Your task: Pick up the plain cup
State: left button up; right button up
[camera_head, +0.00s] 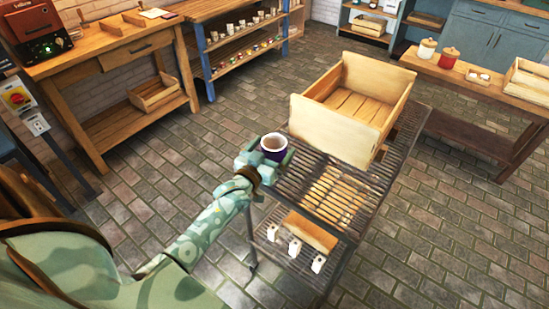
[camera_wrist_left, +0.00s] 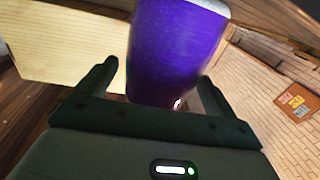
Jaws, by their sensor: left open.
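In the wrist view my left gripper (camera_wrist_left: 158,75) is open, with a finger on each side of the cup's lower part. A gap shows at the left finger; contact at the right one is unclear. My right gripper is not in view.
A wooden crate (camera_head: 310,112) stands on the far part of the cart (camera_head: 338,200), beyond the cup. Several white items (camera_head: 294,247) sit on the cart's lower shelf. A cup rack (camera_head: 240,45) and a workbench (camera_head: 105,57) stand behind. Brick floor lies open around the cart.

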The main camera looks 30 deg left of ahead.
pick_arm(q)
jog(key=shift+w, duration=0.6)
jog(key=shift+c, duration=0.3)
jog(key=shift+r, duration=0.1)
jog(key=c, duration=1.2)
jog(key=shift+o, duration=0.2)
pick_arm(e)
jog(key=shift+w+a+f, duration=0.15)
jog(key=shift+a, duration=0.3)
pick_arm(q)
jog(key=shift+r, duration=0.1)
